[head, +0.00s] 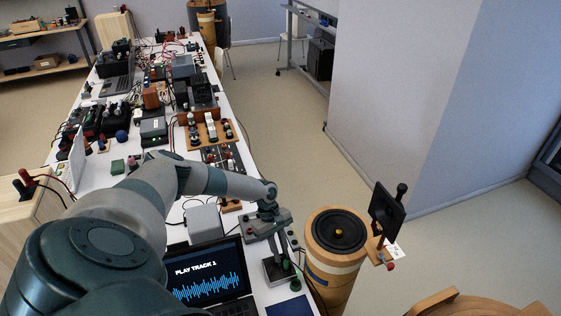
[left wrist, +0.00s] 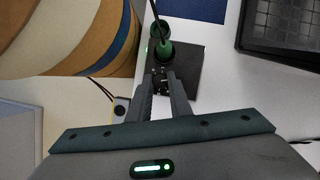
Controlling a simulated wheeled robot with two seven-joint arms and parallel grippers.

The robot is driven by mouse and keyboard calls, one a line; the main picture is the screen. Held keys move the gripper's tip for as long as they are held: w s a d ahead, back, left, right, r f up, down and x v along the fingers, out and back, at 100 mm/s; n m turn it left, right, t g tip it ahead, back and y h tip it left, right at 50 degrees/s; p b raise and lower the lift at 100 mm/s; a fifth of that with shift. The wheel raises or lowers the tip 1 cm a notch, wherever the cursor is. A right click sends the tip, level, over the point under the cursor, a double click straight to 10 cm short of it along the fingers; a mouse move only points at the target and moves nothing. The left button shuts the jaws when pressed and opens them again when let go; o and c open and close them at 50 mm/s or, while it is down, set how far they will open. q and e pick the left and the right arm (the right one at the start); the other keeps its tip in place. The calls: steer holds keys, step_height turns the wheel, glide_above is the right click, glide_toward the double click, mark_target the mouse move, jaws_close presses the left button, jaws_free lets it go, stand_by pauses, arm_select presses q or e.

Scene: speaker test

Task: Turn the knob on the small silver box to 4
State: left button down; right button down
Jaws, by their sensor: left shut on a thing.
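The small silver box (head: 270,272) stands near the right edge of the white table, right of the laptop. In the left wrist view its dark grey top (left wrist: 190,78) shows, with a green round plug (left wrist: 160,50) and cable at its far end. My left gripper (head: 278,250) points down over the box. In the left wrist view its fingers (left wrist: 162,82) are shut on the small dark knob (left wrist: 160,76) on top. The fingers mostly hide the knob, so its pointer and any numbers cannot be read. My right gripper is not in view.
A laptop (head: 205,270) showing "PLAY TRACK 1" stands left of the box. A wooden drum-like speaker (head: 335,262) stands close on the right. A grey box (head: 203,222) and crowded electronics lie behind. A blue pad (head: 288,308) lies in front.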

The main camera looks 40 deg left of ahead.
arm_select(q)
steer(key=shift+w+f+m+g+b, duration=0.15)
steer(key=shift+m+g+b, duration=0.35)
steer(key=shift+m+b, duration=0.55)
steer(key=shift+d+m+y+b, duration=0.1)
steer(key=shift+m+y+b, duration=0.2)
steer(key=shift+m, duration=0.75)
steer(key=m+g, duration=0.1)
steer(key=m, duration=0.1)
steer(key=shift+m+b, duration=0.3)
steer(key=shift+b, duration=0.1)
steer(key=shift+w+m+g+y, duration=0.1)
steer(key=shift+m+g+y, duration=0.45)
steer(key=shift+m, duration=0.65)
steer(key=shift+d, duration=0.1)
steer(key=c, duration=1.6)
jaws_free()
steer(key=shift+r, duration=0.2)
